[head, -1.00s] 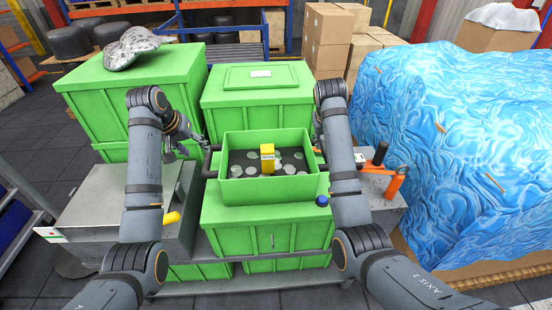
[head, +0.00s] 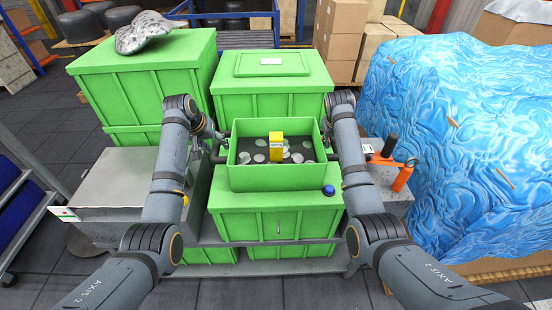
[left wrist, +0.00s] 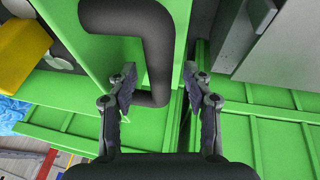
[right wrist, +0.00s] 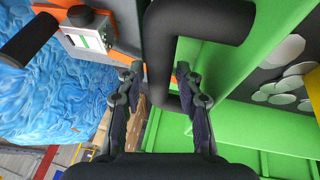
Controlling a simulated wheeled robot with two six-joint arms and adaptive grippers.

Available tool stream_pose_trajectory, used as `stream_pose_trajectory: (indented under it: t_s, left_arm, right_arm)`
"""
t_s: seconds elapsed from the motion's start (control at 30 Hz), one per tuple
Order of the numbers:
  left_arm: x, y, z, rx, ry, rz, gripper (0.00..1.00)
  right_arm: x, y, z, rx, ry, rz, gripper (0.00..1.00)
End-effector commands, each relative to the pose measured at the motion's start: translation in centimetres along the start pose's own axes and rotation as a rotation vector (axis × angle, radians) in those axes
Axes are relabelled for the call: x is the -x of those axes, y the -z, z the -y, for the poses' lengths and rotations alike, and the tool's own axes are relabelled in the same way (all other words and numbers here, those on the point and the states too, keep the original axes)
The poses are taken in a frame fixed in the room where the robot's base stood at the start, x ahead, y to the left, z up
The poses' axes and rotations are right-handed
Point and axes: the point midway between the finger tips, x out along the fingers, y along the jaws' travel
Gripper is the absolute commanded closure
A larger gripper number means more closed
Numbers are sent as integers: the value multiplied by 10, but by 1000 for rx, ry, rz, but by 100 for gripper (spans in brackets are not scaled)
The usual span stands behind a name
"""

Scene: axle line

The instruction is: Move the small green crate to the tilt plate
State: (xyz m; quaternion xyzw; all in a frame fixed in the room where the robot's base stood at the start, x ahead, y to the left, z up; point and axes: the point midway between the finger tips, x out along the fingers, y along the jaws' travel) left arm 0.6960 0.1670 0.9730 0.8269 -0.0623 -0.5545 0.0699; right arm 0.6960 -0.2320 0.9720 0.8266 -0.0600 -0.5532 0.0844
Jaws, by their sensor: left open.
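The small green crate (head: 276,180) sits level on a closed green box, with grey discs and a yellow block (head: 276,146) inside. It has a black bent handle at each end. My left gripper (head: 217,146) is at the left handle; in the left wrist view its open fingers (left wrist: 160,74) stand either side of the black handle (left wrist: 158,40), with gaps. My right gripper (head: 334,152) is at the right handle; in the right wrist view its closer-set fingers (right wrist: 160,70) appear against both sides of the handle (right wrist: 156,45). I cannot tell which surface is the tilt plate.
A grey metal bench (head: 115,175) stands at the left. A tall green box (head: 145,75) and a lidded green box (head: 272,92) stand behind. An orange device (head: 402,177) and a blue-wrapped load (head: 440,140) are at the right. A blue knob (head: 328,190) sits before the crate.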

Motion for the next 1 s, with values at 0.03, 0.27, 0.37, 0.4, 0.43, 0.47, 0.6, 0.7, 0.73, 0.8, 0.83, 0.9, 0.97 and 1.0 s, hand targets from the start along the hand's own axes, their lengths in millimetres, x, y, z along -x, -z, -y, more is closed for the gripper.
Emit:
stream_pose_trajectory:
  t_s: [0.03, 0.27, 0.37, 0.4, 0.43, 0.47, 0.6, 0.7, 0.73, 0.8, 0.83, 0.9, 0.97, 1.0]
  left_arm:
    - [-5, 0, 0, 0, 0, 1, 50]
    - [-15, 0, 0, 0, 0, -2, 50]
    - [-15, 0, 0, 0, -1, -2, 50]
    - [-15, 0, 0, 0, -1, -2, 50]
    - [-15, 0, 0, 0, -1, -2, 50]
    - [-15, 0, 0, 0, -1, -2, 50]
    - [-15, 0, 0, 0, -1, -1, 67]
    - [-15, 0, 0, 0, -1, -1, 81]
    - [-15, 0, 0, 0, -1, -1, 85]
    - [-15, 0, 0, 0, -1, -1, 94]
    - [-15, 0, 0, 0, -1, -1, 98]
    - [-15, 0, 0, 0, -1, -1, 100]
    - [-15, 0, 0, 0, -1, -1, 100]
    - [-15, 0, 0, 0, -1, -1, 100]
  right_arm:
    - [-5, 0, 0, 0, 0, 0, 65]
    - [-15, 0, 0, 0, 1, -1, 65]
    - [-15, 0, 0, 0, 1, -1, 65]
    - [-15, 0, 0, 0, 1, -1, 65]
    - [-15, 0, 0, 0, 1, -1, 65]
    - [-15, 0, 0, 0, 1, -1, 65]
    - [-15, 0, 0, 0, 1, -1, 82]
    - [-15, 0, 0, 0, 1, -1, 96]
    - [-15, 0, 0, 0, 1, -1, 100]
    - [-15, 0, 0, 0, 1, -1, 100]
    - [-15, 0, 0, 0, 1, -1, 100]
    - [-15, 0, 0, 0, 1, -1, 100]
    - [-15, 0, 0, 0, 1, -1, 100]
    - [-15, 0, 0, 0, 1, -1, 100]
